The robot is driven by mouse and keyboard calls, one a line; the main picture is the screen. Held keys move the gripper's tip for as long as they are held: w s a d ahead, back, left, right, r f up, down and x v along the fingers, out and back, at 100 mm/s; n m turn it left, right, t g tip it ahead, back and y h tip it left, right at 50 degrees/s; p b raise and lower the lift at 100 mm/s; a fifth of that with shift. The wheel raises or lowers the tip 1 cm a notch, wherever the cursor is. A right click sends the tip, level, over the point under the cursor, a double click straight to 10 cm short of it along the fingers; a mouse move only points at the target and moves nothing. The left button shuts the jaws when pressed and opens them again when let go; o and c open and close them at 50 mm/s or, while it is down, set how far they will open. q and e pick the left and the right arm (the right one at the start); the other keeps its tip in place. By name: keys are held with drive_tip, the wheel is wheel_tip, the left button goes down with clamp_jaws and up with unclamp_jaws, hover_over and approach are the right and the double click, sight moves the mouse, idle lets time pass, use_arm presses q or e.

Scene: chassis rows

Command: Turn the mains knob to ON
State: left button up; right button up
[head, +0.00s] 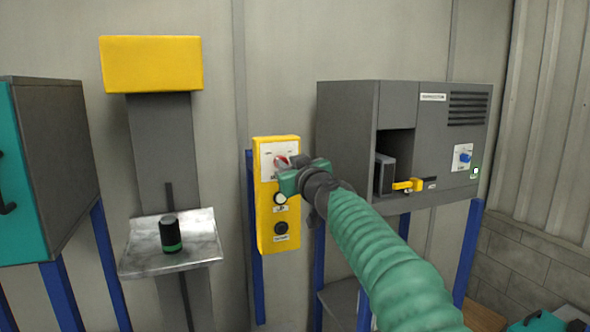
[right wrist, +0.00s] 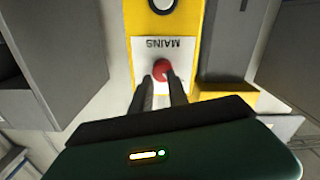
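The mains knob (right wrist: 161,68) is round and red with a pale pointer mark, below the MAINS label (right wrist: 163,43) as the right wrist view shows it. It sits on the white plate (head: 268,151) at the top of a yellow panel (head: 264,224). My right gripper (right wrist: 162,78) is at the knob, with one dark finger on each side of it and little gap. The fingers look closed on its sides. In the head view the green hand covers part of the knob and the plate. The ON and OFF marks are too small to read. My left gripper is out of view.
Below the knob the panel carries a round white button (head: 280,198) and a dark knob (head: 281,228). A grey cabinet (head: 345,130) with a blue knob (head: 464,156) and yellow latch (head: 408,185) stands right. A metal shelf (head: 200,226) holds a black cylinder (head: 169,232) left.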

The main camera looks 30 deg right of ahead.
drive_tip(key=o, duration=0.4)
drive_tip(key=shift+a+f+b, duration=0.1)
drive_tip(key=shift+f+b, duration=0.3)
drive_tip(key=shift+f, duration=0.25)
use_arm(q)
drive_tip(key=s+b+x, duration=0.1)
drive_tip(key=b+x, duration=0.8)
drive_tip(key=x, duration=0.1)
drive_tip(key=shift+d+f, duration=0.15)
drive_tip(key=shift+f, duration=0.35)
use_arm(e)
drive_tip(key=shift+o, duration=0.2)
drive_tip(key=v, duration=1.7)
drive_tip(key=shift+r, duration=0.25)
